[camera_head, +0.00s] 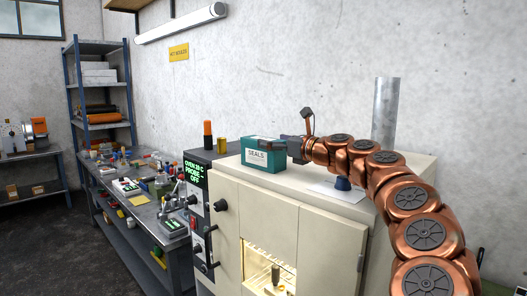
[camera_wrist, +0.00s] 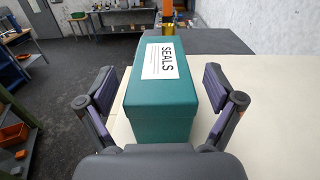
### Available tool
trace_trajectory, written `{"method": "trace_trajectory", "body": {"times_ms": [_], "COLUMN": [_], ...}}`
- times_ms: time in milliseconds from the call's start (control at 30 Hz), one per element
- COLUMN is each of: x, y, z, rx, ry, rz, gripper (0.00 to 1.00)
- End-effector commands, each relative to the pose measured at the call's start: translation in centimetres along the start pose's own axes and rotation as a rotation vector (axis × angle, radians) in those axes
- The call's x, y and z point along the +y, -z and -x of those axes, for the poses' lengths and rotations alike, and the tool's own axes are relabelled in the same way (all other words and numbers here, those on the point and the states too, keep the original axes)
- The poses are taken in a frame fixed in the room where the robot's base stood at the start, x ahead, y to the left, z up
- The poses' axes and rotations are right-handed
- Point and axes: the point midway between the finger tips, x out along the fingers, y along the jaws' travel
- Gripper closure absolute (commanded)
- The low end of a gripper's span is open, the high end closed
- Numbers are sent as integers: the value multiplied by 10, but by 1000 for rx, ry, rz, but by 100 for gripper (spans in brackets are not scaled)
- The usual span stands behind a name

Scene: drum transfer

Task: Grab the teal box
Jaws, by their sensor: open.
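The teal box (camera_head: 262,157) with a white SEALS label stands on the cream oven top in the head view. In the wrist view the teal box (camera_wrist: 160,100) lies between the two fingers of my gripper (camera_wrist: 158,98). The fingers are spread, with a gap to the box on each side. In the head view my gripper (camera_head: 292,148) is at the right end of the box, and its fingers are partly hidden there. Nothing shows the fingers touching the box.
The cream oven (camera_head: 270,210) has a lit window and a dark control panel (camera_head: 196,186). An orange-topped cylinder (camera_head: 208,134) and a brass cylinder (camera_head: 222,144) stand left of the box. A metal pipe (camera_head: 385,113) rises behind my arm. A cluttered workbench (camera_head: 140,205) is at left.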

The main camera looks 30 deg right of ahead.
Motion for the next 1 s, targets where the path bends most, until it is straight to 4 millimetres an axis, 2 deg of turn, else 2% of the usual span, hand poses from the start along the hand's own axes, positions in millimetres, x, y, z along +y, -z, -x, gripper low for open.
{"method": "trace_trajectory", "body": {"times_ms": [200,500,1000], "x": [0,-1,-1], "y": [0,1,1], "z": [-21,-22,-22], "rx": [1,0,0], "ry": [-1,1,1], "rz": [-1,-1,0], "gripper": [8,8,60]}}
